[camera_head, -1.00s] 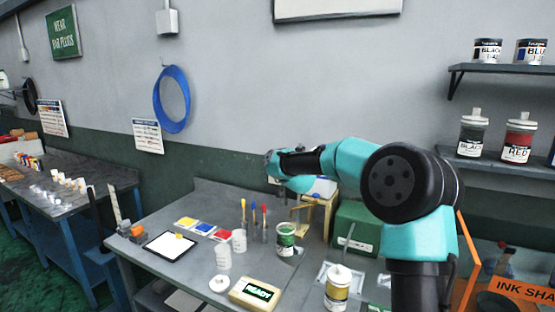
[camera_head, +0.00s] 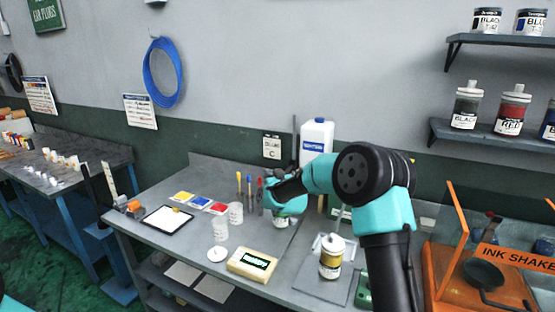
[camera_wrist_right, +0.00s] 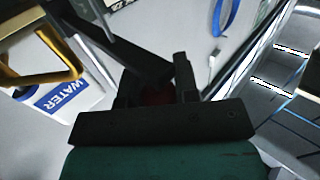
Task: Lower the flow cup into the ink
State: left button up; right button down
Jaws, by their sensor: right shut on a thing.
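The arm hides part of the can. In the right wrist view, the black fingers (camera_wrist_right: 160,75) are shut on a small dark red thing (camera_wrist_right: 158,95), apparently part of the flow cup. The cup's body is hidden, so I cannot tell whether it touches the ink. My left gripper is not in view.
Several upright tools with coloured handles (camera_head: 239,183) stand close left of the gripper. White cups (camera_head: 220,230), a display block (camera_head: 252,264) and a yellow-labelled jar (camera_head: 331,258) are nearby. A water jug (camera_head: 316,142) stands behind my arm.

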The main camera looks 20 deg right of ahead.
jog(key=shift+f, duration=1.6)
jog(key=c, duration=0.9)
grip_release()
jog(key=shift+r, duration=0.1)
jog(key=shift+s, duration=0.6)
jog(key=s, duration=1.6)
jog(key=shift+s+a, duration=0.1)
jog(key=shift+a, duration=0.2)
